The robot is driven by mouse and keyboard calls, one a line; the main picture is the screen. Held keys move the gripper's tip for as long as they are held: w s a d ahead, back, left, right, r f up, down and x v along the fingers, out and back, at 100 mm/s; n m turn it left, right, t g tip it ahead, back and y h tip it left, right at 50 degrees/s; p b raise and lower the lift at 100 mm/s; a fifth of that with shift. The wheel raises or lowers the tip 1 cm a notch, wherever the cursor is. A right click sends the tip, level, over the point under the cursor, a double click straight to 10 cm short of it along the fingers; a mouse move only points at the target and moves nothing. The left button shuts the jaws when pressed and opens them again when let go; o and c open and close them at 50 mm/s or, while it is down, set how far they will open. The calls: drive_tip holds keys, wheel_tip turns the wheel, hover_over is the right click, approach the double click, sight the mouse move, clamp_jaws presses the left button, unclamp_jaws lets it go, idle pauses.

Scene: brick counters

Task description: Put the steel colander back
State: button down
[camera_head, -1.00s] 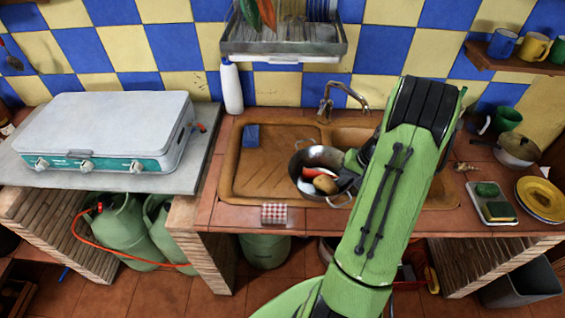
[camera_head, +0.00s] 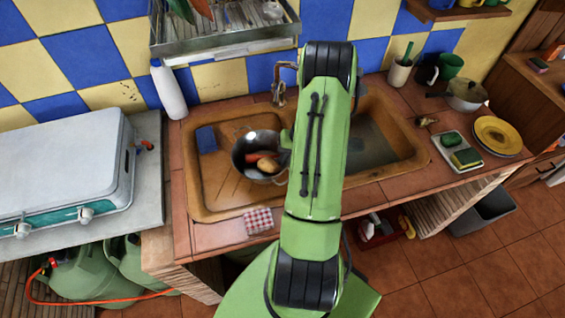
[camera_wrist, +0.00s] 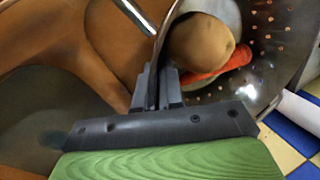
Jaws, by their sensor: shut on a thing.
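The steel colander (camera_head: 246,164) is over the drainboard side of the brown sink, just left of my green arm. It holds a potato and an orange-red vegetable, likely a carrot. In the wrist view the colander's perforated wall (camera_wrist: 272,48) curves around the potato (camera_wrist: 200,45) and the orange-red vegetable (camera_wrist: 222,68). My gripper (camera_wrist: 157,85) is shut on the colander's rim. In the head view the gripper is mostly hidden behind my arm. I cannot tell whether the colander touches the drainboard.
The sink (camera_head: 209,208) has a blue sponge (camera_head: 206,140) at left and a basin at right. A checked cloth (camera_head: 258,221) lies at the front edge. A dish rack (camera_head: 225,40) hangs above, a white bottle (camera_head: 169,90) stands behind. Yellow plates (camera_head: 497,136) sit at right.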

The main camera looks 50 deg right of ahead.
drive_tip(key=shift+f, duration=1.2)
drive_tip(key=c, duration=1.3)
unclamp_jaws()
drive_tip(key=shift+s, duration=0.1)
drive_tip(key=shift+o, duration=0.2)
drive_tip(key=shift+r, duration=0.1)
